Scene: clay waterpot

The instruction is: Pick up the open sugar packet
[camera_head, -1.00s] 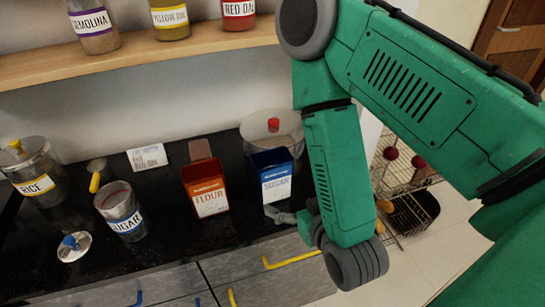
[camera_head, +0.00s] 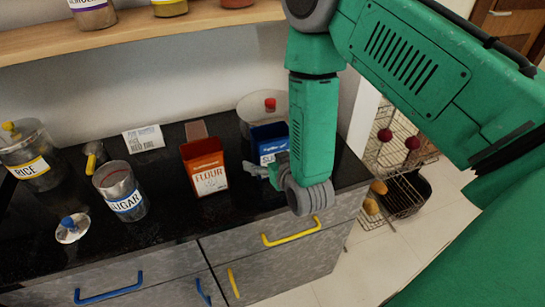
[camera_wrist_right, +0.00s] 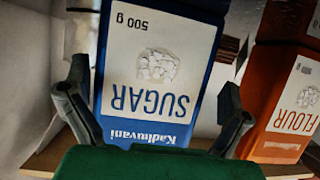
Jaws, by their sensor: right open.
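The blue sugar packet (camera_head: 268,134) stands on the dark counter, with its label partly behind my right arm in the head view. Its white label reading SUGAR shows upside down in the right wrist view (camera_wrist_right: 150,75). My right gripper (camera_head: 264,170) is open at the front of the packet. In the right wrist view its two fingers (camera_wrist_right: 155,88) are spread on either side of the packet. I cannot tell whether they touch it. My left gripper is not in view.
The red flour packet (camera_head: 204,167) stands close to the left of the sugar packet. A glass jar labelled SUGAR (camera_head: 120,191), a rice jar (camera_head: 30,160) and a lid (camera_head: 72,229) stand further left.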

